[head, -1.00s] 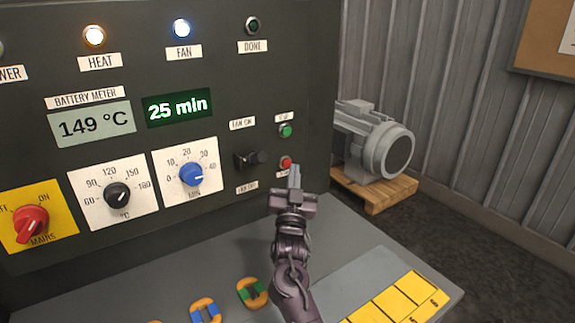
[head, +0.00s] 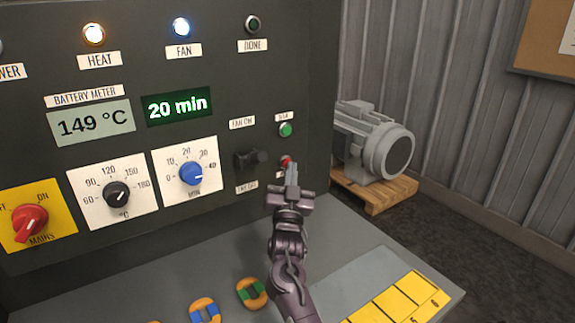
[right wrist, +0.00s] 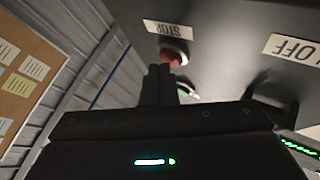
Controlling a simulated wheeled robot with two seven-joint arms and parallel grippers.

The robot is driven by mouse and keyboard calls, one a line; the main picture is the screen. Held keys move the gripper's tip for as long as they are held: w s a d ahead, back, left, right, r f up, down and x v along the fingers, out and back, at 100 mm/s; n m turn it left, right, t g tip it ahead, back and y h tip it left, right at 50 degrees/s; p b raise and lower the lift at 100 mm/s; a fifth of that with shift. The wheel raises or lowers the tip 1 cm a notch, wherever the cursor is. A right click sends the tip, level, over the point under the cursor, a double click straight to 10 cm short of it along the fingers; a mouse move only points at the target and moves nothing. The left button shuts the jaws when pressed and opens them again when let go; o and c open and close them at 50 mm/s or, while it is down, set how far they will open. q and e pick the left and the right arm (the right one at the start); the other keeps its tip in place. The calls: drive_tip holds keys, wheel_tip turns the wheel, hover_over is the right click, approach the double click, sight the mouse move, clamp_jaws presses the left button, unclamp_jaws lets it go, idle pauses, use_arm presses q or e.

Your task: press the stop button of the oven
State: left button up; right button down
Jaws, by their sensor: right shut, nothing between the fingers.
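The oven panel (head: 225,60) fills the left and middle of the head view. Its red stop button (head: 286,161) sits low on the right side, below the green button (head: 286,130). My right gripper (head: 291,168) is shut and empty, its fingertips right at the red button and partly covering it. In the right wrist view the red button (right wrist: 173,57) lies under the STOP label (right wrist: 168,28), which appears upside down, and my right fingertips (right wrist: 160,69) are just beside it. I cannot tell whether they touch it. My left gripper is not in view.
The black fan switch (head: 252,160) is left of the red button. The heat lamp (head: 94,34) and fan lamp (head: 182,29) are lit; the done lamp (head: 253,25) is dark. The display (head: 178,107) reads 20 min. A grey motor (head: 372,140) stands on a pallet at right.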

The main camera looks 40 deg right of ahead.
drive_tip(key=shift+w, duration=0.2)
drive_tip(key=shift+s, duration=0.2)
drive_tip(key=shift+s+a, duration=0.1)
drive_tip(key=shift+s, duration=0.55)
drive_tip(key=shift+p, duration=0.3)
drive_tip(key=s, duration=0.1)
drive_tip(key=s+p, duration=0.1)
drive_tip(key=s, duration=0.3)
drive_tip(key=shift+a, duration=0.25)
idle(0.6)
